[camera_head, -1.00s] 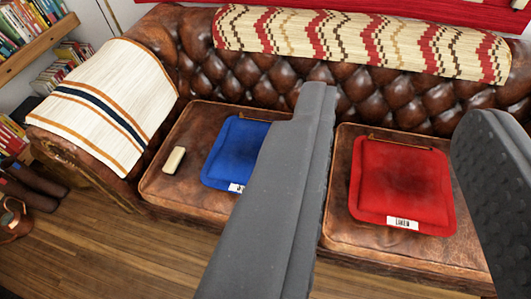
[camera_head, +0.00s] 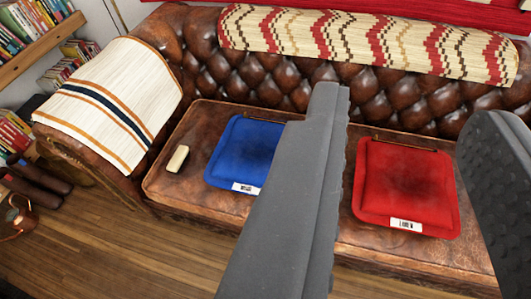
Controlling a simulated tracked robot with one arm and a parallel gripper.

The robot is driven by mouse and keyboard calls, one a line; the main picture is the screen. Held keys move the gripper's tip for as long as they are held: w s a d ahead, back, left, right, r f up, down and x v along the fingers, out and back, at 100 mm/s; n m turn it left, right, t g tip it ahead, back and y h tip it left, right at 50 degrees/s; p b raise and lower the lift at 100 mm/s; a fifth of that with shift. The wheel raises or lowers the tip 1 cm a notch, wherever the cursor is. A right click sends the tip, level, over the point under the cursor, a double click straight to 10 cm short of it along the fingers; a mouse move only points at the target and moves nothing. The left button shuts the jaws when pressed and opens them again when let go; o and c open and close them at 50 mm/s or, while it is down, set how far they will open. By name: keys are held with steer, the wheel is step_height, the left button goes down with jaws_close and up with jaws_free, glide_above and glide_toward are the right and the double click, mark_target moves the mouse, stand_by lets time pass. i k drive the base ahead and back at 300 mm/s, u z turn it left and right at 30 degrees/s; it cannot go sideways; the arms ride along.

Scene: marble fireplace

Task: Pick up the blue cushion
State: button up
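The blue cushion (camera_head: 240,152) lies flat on the left seat of a brown leather sofa (camera_head: 190,199). It has a white label on its front edge, and its right part is hidden behind my gripper's left finger. My gripper (camera_head: 405,118) is open, with its two grey fingers wide apart. It is above and in front of the sofa, and nothing is held. Between the fingers I see a red cushion (camera_head: 404,185) on the right seat, not the blue one.
A small cream block (camera_head: 177,159) lies left of the blue cushion. A striped throw (camera_head: 105,105) covers the left armrest and a patterned blanket (camera_head: 370,40) covers the backrest. Bookshelves (camera_head: 35,55) stand at the far left. The wooden floor (camera_head: 110,255) in front is clear.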

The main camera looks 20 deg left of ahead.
mark_target(241, 160)
steer(key=u, duration=2.1)
steer(key=k, duration=0.75)
steer(key=z, duration=1.95)
steer(key=i, duration=1)
